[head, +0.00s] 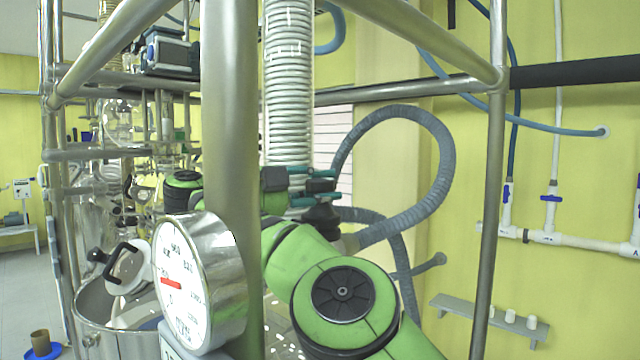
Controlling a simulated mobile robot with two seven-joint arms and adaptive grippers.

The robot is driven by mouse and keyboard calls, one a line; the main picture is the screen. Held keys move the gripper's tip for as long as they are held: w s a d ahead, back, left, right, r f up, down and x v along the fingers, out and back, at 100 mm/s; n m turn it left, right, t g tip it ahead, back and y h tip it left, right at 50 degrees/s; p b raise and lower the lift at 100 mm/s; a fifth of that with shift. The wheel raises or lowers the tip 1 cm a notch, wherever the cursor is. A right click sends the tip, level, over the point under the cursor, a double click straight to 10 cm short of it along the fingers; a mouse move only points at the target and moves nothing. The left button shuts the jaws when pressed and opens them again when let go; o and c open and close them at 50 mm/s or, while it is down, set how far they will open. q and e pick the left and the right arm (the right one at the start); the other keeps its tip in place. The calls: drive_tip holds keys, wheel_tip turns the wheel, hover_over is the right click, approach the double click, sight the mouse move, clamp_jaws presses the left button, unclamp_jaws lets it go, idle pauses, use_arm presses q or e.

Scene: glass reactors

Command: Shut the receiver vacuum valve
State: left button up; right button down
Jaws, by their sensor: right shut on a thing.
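My right gripper (325,187) is just right of the thick steel post, in front of the lower end of the coiled glass condenser. Its two teal-tipped fingers point right and are shut on a small dark part, which looks like the handle of the receiver vacuum valve. A black valve body (322,219) shows just below the fingers, beside the end of a grey hose. The fingers hide most of the handle, so its angle cannot be told. The post hides part of my right arm. My left gripper is not in view.
The thick steel post (229,120) and a round pressure gauge (199,283) stand close in front. A thin frame post (490,200) is at right. The grey hose (436,150) loops right of the gripper. A steel vessel (95,312) with a black-handled lid is at lower left.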

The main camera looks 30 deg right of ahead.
drive_tip(key=shift+r, duration=0.1)
drive_tip(key=c, duration=1.1)
unclamp_jaws()
drive_tip(key=shift+o, duration=1.1)
drive_tip(key=shift+d, duration=0.1)
drive_tip(key=shift+w, duration=0.1)
